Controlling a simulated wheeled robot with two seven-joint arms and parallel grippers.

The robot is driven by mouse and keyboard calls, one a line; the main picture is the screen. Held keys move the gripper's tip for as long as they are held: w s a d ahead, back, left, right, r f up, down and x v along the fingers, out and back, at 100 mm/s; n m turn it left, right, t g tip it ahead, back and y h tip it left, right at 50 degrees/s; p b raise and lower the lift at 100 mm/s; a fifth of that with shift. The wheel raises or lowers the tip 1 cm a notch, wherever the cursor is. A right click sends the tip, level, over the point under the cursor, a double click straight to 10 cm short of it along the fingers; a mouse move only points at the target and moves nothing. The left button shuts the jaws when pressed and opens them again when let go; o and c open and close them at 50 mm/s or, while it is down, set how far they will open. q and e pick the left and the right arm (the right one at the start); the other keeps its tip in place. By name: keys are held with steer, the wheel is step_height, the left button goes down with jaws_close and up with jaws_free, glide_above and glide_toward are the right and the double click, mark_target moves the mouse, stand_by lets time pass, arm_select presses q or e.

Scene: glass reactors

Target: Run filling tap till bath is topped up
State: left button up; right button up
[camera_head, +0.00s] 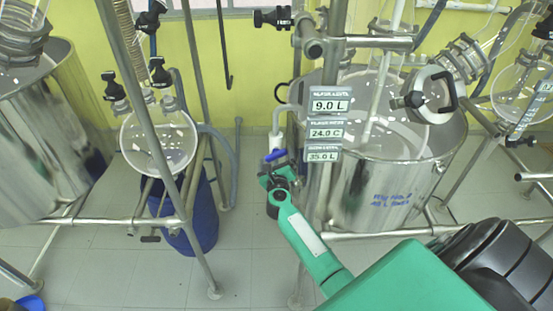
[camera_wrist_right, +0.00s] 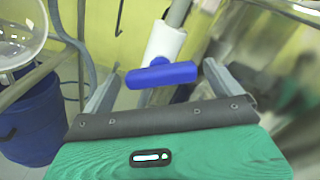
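The filling tap's blue handle (camera_head: 275,154) sits on a white-sleeved pipe left of the steel bath (camera_head: 390,185). The handle also shows in the wrist view (camera_wrist_right: 160,74), lying crosswise and slightly tilted in front of the white sleeve (camera_wrist_right: 163,42). My right gripper (camera_head: 272,172) is at the tap. In the wrist view its two fingers (camera_wrist_right: 162,68) stand apart on either side of the handle, with gaps visible. Readouts in front of the bath show 9.0 L (camera_head: 330,105), 24.0 C (camera_head: 326,133) and 35.0 L (camera_head: 322,155). My left gripper is out of view.
A metal pole (camera_head: 327,180) and frame rails stand close to the tap. Left are a round glass flask (camera_head: 158,145), a blue drum (camera_head: 190,220) and another steel vessel (camera_head: 45,140). Glassware hangs above the bath. Tiled floor (camera_head: 245,260) is clear left of my right arm.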

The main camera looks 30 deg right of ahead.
steer(key=shift+s, duration=0.1)
steer(key=b+v, duration=0.3)
steer(key=v, duration=1)
steer(key=shift+s+a, duration=0.2)
steer(key=shift+a, duration=0.05)
stand_by(6.3)
